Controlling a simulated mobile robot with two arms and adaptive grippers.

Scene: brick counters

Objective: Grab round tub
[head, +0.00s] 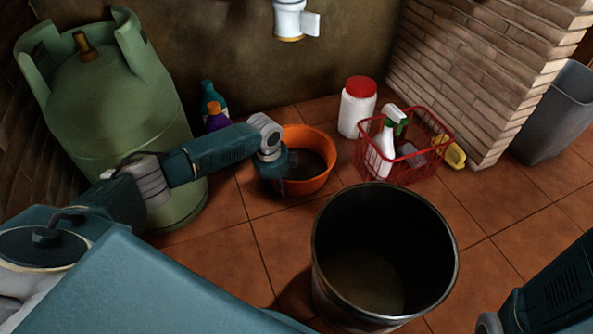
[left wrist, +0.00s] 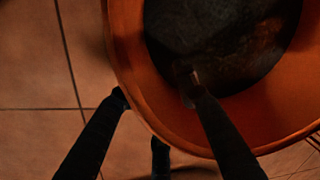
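The round tub is an orange basin (head: 312,184) with a dark inside, standing on the tiled floor near the back wall. My left gripper (head: 281,186) points down at the tub's near left rim. In the left wrist view the tub's orange rim (left wrist: 130,50) fills the upper right. There my left gripper (left wrist: 157,90) has its fingertips apart, one outside the wall and one over the inside, with the rim between them. I cannot tell whether either finger touches the wall. Part of my right arm shows at the lower right of the head view; its gripper is outside the frame.
A large dark bin (head: 440,235) stands in front of the tub. A red basket (head: 425,172) with a spray bottle and a red-lidded white jar (head: 357,108) are to its right. A green gas cylinder (head: 105,95) and two bottles (head: 213,105) are to its left.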

